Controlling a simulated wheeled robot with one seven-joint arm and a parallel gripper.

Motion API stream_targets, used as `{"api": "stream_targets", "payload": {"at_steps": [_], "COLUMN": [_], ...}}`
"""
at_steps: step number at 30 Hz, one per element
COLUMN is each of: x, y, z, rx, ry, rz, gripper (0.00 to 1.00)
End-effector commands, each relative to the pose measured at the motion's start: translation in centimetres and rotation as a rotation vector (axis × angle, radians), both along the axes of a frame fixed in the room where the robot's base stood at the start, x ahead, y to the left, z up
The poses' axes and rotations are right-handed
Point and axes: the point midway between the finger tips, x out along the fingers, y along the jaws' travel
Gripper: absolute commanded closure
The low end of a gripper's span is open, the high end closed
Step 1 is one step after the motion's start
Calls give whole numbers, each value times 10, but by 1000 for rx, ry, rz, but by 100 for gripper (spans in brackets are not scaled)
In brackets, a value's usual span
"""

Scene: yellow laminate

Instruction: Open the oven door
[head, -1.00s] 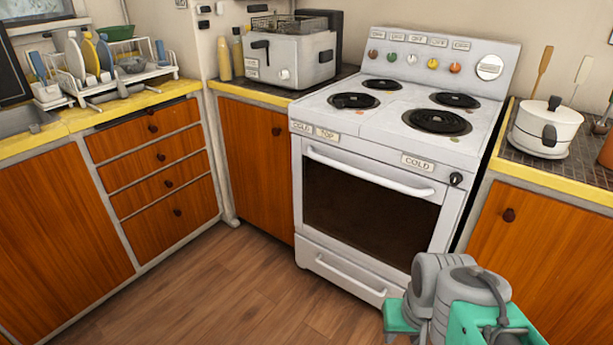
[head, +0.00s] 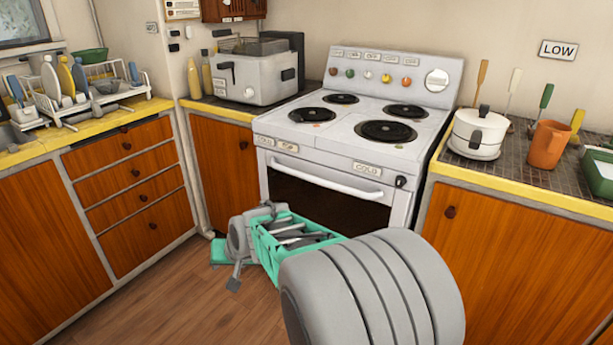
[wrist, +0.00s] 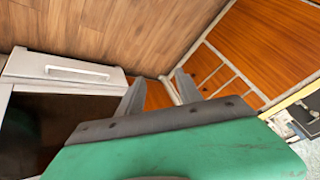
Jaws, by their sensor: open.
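The white oven (head: 345,150) stands against the back wall. Its door, with a dark window (head: 310,194), is shut, and the white bar handle (head: 325,179) runs along its top. My arm hides the lower part of the door. My gripper (wrist: 158,82) is open and empty in the wrist view, its two grey fingers spread over floor and cabinet fronts. It is in front and to the left of the oven, apart from the handle. The wrist view also shows the dark door window (wrist: 50,130) and the drawer handle (wrist: 76,73) below it; the door handle is not visible there.
Wooden cabinets stand on both sides of the oven, with drawers (head: 140,195) at left. The wooden floor (head: 165,300) at the lower left is clear.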

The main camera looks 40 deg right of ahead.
Motion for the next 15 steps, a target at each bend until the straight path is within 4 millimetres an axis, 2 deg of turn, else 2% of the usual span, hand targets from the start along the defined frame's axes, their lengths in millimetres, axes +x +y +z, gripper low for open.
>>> {"api": "stream_targets", "payload": {"at_steps": [1, 2, 3, 5, 6, 8, 9, 12, 15], "x": [36, 58, 84, 114, 127, 137, 137, 121, 102], "y": [-33, -53, -81, -131, -167, -221, -256, -328, -370], "z": [6, 9, 12, 14, 15, 15, 13, 8, 3], "rx": [72, 121, 191, 299, 374, 484, 553, 693, 778], "ry": [-74, -138, -222, -354, -445, -582, -671, -864, -990], "rz": [-104, -167, -251, -382, -469, -594, -669, -821, -907], "gripper": [58, 58, 58, 58, 58, 58, 58, 58, 58]}}
